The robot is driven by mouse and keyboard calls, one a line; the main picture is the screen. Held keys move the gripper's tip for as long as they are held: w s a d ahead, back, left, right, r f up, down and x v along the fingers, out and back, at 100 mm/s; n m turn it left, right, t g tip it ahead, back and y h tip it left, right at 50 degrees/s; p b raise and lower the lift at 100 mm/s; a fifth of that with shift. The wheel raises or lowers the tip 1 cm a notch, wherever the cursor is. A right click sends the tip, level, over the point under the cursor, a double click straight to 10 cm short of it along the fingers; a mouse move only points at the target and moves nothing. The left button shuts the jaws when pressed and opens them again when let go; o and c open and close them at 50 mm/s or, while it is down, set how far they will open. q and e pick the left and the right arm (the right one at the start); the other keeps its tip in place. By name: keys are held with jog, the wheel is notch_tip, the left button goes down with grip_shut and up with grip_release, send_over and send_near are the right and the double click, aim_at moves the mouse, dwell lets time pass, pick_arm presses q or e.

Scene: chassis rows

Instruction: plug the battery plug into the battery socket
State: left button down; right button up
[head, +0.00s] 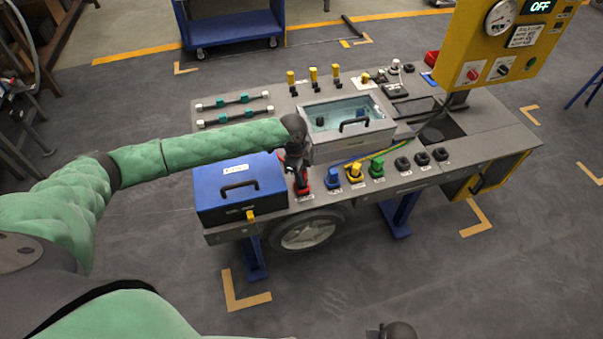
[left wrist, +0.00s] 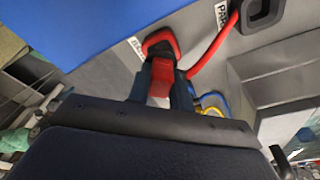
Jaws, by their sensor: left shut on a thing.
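My left gripper (head: 300,178) is at the front edge of the grey chassis bench, just right of the blue box. It points down and is shut on a red plug (head: 303,189), which I take as the battery plug. In the left wrist view the dark fingers (left wrist: 162,88) hold the red plug (left wrist: 160,88) between them. A red-rimmed socket (left wrist: 160,38), which I take as the battery socket, lies just beyond the fingertips, in line with the plug. The fingers hide the plug's front, so I cannot tell whether it is seated.
The blue box (head: 240,188) stands close left of the gripper. A clear-lidded case (head: 348,125) is behind. A red cable (left wrist: 212,48) runs beside the plug.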

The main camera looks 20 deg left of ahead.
pick_arm(q)
jog(key=shift+p, duration=0.4)
pick_arm(e)
jog(key=shift+r, duration=0.4)
pick_arm(q)
jog(key=shift+f+b, duration=0.4)
jog(key=shift+f, duration=0.9)
pick_arm(e)
jog(key=shift+f, duration=0.4)
pick_arm(q)
jog(key=c, duration=1.2)
grip_release()
jog(key=shift+o, duration=0.2)
pick_arm(e)
jog(key=shift+f, duration=2.2)
pick_arm(q)
jog(key=shift+a+r, duration=0.1)
jog(key=shift+r, duration=0.5)
jog(key=shift+a+r+b, duration=0.25)
jog(key=shift+r+b, duration=0.25)
jog(key=shift+r, duration=1.15)
jog(key=shift+a+r+b, duration=0.2)
jog(key=shift+r+b, duration=0.3)
jog(key=shift+r, duration=1.1)
pick_arm(e)
notch_tip(320, 180, up, 8)
jog(key=shift+w+a, duration=0.15)
jog(key=shift+w, duration=0.05)
